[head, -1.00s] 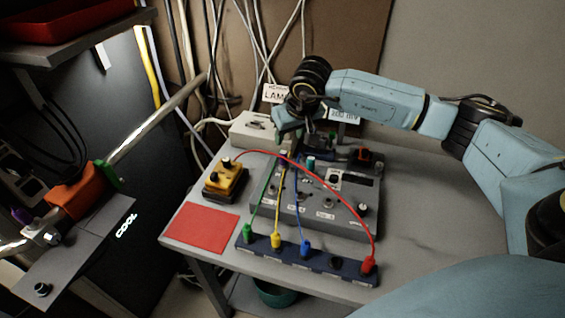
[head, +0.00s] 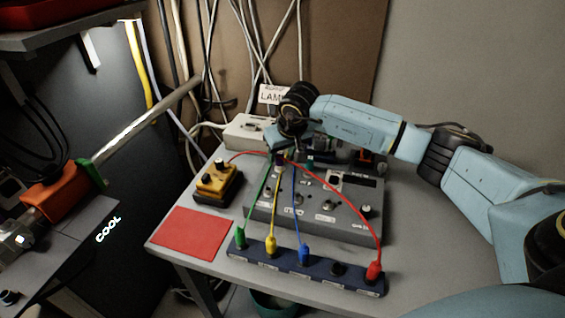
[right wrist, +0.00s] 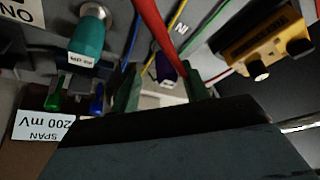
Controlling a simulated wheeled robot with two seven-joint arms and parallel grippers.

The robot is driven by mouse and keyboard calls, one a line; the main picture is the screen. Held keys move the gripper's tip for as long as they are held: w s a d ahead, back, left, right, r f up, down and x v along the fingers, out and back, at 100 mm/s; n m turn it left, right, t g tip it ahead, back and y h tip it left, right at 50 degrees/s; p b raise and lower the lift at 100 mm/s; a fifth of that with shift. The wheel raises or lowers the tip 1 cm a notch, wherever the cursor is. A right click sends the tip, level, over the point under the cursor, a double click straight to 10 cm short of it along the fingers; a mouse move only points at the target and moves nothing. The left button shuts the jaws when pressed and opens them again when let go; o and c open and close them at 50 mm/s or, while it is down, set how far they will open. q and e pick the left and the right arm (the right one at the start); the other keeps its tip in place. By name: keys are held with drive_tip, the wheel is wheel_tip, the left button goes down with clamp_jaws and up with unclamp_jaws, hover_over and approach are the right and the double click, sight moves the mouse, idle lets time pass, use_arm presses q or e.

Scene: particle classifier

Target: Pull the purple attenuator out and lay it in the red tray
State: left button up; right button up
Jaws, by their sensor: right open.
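The purple attenuator (right wrist: 166,68) shows in the right wrist view between and beyond my right gripper's green fingertips (right wrist: 164,90); contact is not visible. In the head view it is a small dark purple spot (head: 279,159) at the back of the grey control box, partly hidden. My right gripper (head: 279,147) is open and points down at it. A red cable crosses close to the fingers in the wrist view. A flat red tray-like square (head: 190,233) lies empty on the table's front left. My left gripper is not in view.
Green, yellow, blue and red cables run from the grey control box (head: 345,227) to a blue socket strip (head: 322,280). A yellow box (head: 217,183) stands left, and a teal knob (right wrist: 88,38) stands beside the gripper. Another red tray (head: 50,6) sits on the shelf, upper left.

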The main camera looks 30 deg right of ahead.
drive_tip(key=shift+f, duration=0.35)
drive_tip(key=shift+f, duration=0.1)
clamp_jaws()
drive_tip(key=shift+d, duration=0.1)
drive_tip(key=r, duration=0.4)
drive_tip(key=r+p, duration=0.1)
drive_tip(key=r, duration=0.4)
drive_tip(key=shift+a+r, duration=0.2)
drive_tip(key=shift+r, duration=0.1)
drive_tip(key=shift+a+r, duration=0.1)
drive_tip(key=shift+r, duration=0.4)
